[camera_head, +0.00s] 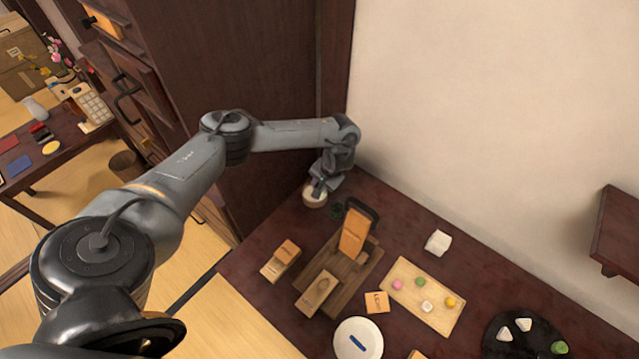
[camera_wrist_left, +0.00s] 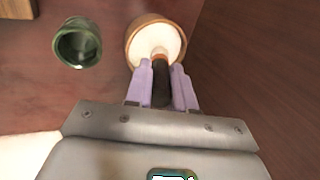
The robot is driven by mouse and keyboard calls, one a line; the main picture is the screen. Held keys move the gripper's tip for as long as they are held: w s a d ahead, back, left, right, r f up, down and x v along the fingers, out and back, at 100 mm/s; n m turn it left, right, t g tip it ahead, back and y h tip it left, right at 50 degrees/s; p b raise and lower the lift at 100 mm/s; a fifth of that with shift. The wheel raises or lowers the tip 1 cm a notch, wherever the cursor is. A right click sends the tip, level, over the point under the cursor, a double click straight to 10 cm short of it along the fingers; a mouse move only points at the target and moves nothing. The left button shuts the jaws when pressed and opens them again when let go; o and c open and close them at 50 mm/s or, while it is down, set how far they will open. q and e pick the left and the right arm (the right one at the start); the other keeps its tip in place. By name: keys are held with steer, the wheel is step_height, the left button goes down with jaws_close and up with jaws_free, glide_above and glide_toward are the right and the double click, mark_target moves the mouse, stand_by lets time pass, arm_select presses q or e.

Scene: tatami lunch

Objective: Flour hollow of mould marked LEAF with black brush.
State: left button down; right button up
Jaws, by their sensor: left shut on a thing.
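My left gripper (camera_head: 319,188) is at the back of the dark table, over a small round wooden tub (camera_head: 308,201) of white flour. In the left wrist view its lilac fingers (camera_wrist_left: 162,80) are shut on the black brush (camera_wrist_left: 160,88). The brush's far end reaches into the tub (camera_wrist_left: 133,48), against the white flour (camera_wrist_left: 160,36). Wooden moulds stand nearby: one at left (camera_head: 281,260), one at front (camera_head: 317,292) and an upright orange-brown piece (camera_head: 354,234). The LEAF mark is not readable on any. My right gripper is out of view.
A dark green cup (camera_wrist_left: 78,43) stands close to the tub. A wooden board (camera_head: 425,293) with coloured sweets, a white block (camera_head: 438,242), a white plate (camera_head: 347,333) and a black round tray (camera_head: 494,345) lie right of the moulds. A cabinet rises left.

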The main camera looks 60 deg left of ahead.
arm_select(q)
steer(key=shift+f, duration=0.1)
stand_by(0.6)
steer(key=shift+p, duration=0.3)
stand_by(0.6)
steer(key=shift+r+p, duration=0.8)
steer(key=shift+p, duration=0.2)
steer(key=shift+r+p, duration=0.5)
steer(key=shift+p, duration=0.15)
step_height(320, 180, up, 4)
steer(key=p, duration=0.6)
steer(key=shift+r, duration=0.25)
